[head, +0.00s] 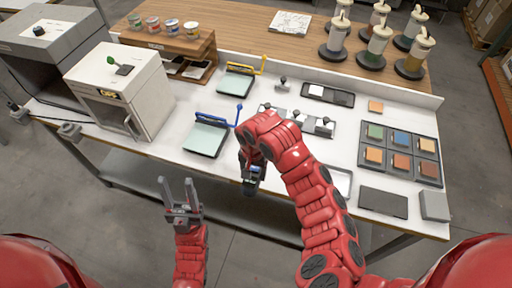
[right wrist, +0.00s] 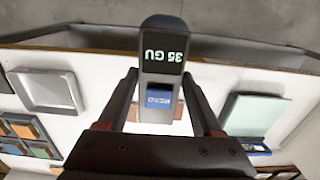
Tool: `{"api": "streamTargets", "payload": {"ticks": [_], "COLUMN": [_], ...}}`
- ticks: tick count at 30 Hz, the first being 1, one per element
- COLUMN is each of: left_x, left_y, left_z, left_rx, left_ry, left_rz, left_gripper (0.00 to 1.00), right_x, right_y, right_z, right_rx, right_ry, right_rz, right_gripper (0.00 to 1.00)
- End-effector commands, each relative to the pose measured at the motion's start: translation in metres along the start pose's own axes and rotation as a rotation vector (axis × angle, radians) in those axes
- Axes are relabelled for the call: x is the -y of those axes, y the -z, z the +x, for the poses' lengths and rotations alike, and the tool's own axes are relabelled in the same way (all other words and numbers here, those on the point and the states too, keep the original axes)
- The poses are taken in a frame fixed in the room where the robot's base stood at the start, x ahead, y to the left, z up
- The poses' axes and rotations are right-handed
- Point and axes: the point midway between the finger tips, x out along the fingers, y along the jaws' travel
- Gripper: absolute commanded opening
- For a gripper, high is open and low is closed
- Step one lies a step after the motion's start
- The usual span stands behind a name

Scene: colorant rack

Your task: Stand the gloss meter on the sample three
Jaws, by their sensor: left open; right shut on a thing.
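My right gripper (head: 250,168) is shut on the gloss meter (head: 251,187), a dark handheld device, and holds it over the table's front edge. In the right wrist view the gloss meter (right wrist: 160,75) sits between the fingers, its display reading 35 GU above a blue READ button. My left gripper (head: 180,193) is open and empty, in front of the table at the left. Coloured square samples lie in a dark tray (head: 401,152) at the right, green, blue and orange among them. No label shows which is sample three.
A pale panel with a blue handle (head: 205,138) and another with a yellow handle (head: 236,83) lie on the table. A white cabinet (head: 120,90) stands left. A grey block (head: 434,206) and dark flat pad (head: 383,202) lie at the right front. Bottles with pumps stand behind.

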Motion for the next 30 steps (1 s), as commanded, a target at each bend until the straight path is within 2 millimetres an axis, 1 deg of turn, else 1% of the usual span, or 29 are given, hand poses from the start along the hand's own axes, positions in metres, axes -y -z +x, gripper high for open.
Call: {"api": "streamTargets", "payload": {"ticks": [2,5,9,12,15,18,21,23,28,29,30], "left_x": [0.0,0.0,0.0,0.0,0.0,0.0,0.0,0.0,0.0,-0.001,-0.002], "left_y": [0.0,0.0,0.0,0.0,0.0,0.0,0.0,-0.001,-0.001,-0.004,-0.006], "left_z": [0.001,0.0,-0.002,0.0,0.001,0.0,0.0,-0.004,-0.008,-0.026,-0.037], "left_rx": [0.0,0.0,0.0,0.0,0.0,0.0,0.0,0.0,0.0,-0.001,0.0], "left_ry": [0.0,0.0,0.0,0.0,0.0,0.0,0.0,0.0,0.0,0.0,0.0], "left_rz": [0.0,0.0,0.0,0.0,0.0,0.0,0.0,0.0,0.0,0.0,0.0], "left_gripper": [0.5,0.5,0.5,0.5,0.5,0.5,0.5,0.5,0.5,0.5,0.5], "right_x": [0.001,0.004,0.008,0.013,0.016,0.02,0.023,0.023,0.03,0.03,0.032], "right_y": [-0.002,0.004,0.022,0.037,0.047,0.063,0.072,0.081,0.1,0.104,0.108], "right_z": [0.001,0.003,0.005,0.004,0.006,0.006,0.008,0.012,0.01,0.022,0.026], "right_rx": [0.0,0.001,0.006,0.002,0.006,0.003,0.007,0.008,0.001,0.002,0.005], "right_ry": [0.001,0.003,0.001,0.008,0.003,0.013,0.004,0.009,0.006,0.008,0.009], "right_rz": [-0.003,0.001,0.003,0.006,0.002,0.011,-0.001,0.013,-0.003,0.003,0.004], "right_gripper": [0.0,0.0,0.0,0.0,0.0,0.0,0.0,0.0,0.0,0.0,0.0]}}
